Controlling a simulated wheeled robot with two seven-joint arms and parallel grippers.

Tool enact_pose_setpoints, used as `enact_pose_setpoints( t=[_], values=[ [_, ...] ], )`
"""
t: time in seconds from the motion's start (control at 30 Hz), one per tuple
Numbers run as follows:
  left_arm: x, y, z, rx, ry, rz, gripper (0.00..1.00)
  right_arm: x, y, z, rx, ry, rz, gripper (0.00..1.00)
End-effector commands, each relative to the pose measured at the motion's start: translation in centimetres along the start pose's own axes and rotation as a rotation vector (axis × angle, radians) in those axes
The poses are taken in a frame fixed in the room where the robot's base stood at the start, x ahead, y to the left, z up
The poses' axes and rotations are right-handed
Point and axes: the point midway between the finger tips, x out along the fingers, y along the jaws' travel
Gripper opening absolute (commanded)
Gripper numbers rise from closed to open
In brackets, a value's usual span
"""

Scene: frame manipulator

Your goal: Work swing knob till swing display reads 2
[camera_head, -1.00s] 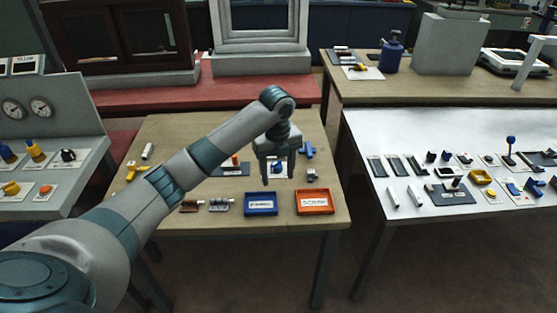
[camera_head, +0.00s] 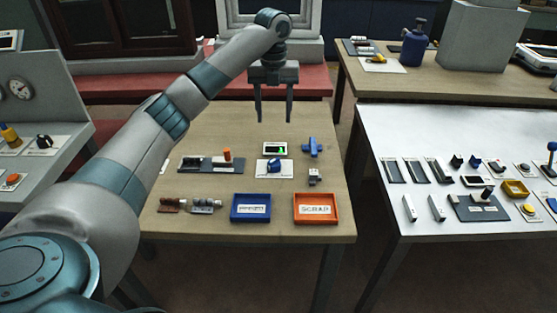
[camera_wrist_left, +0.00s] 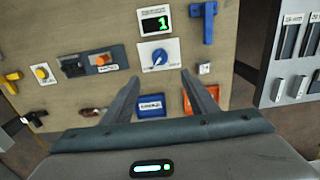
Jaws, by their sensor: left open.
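A blue knob (camera_head: 274,167) sits on a white plate on the wooden table; in the left wrist view it (camera_wrist_left: 159,57) has a white pointer line. Just behind it is a small display (camera_head: 275,148); in the left wrist view the display (camera_wrist_left: 156,24) reads a green 1. I take these as the swing knob and swing display; their labels are too small to read. My left gripper (camera_head: 274,118) points down, open and empty, above the table. In the left wrist view its fingertips (camera_wrist_left: 160,78) are apart, with the knob between and beyond them. My right gripper is not in view.
A dark slider panel with an orange knob (camera_head: 227,155) lies left of the knob. A blue T-shaped part (camera_head: 312,147) and a small grey switch (camera_head: 314,177) are to its right. A blue tray (camera_head: 250,208) and an orange scrap tray (camera_head: 316,208) stand in front.

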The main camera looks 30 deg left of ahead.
Motion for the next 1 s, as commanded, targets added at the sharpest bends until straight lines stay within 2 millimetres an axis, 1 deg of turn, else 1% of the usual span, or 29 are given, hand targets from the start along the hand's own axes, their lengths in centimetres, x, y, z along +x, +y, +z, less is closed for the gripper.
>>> enact_pose_setpoints(
  t=[0.33,0.53,0.7,0.77,0.8,0.93,1.0],
  values=[
    [0.1,0.0,0.0,-0.001,0.000,0.000,0.53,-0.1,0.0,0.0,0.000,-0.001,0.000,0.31],
    [1.1,-0.1,-0.1,0.000,0.001,-0.001,0.53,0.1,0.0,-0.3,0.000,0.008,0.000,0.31],
    [3.1,-0.1,-0.1,-0.001,0.003,0.000,0.53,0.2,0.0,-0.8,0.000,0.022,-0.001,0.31],
    [3.8,0.0,-0.1,-0.001,0.002,0.000,0.53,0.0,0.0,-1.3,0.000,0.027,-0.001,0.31],
    [4.5,0.0,-0.1,-0.001,0.003,0.001,0.53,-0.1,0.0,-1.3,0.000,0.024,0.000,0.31],
    [6.8,0.0,-0.1,-0.002,0.003,0.002,0.53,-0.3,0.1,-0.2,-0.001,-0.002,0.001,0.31],
    [8.1,0.0,-0.1,-0.002,0.003,0.002,0.53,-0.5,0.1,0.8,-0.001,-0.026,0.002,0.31]
  ],
)
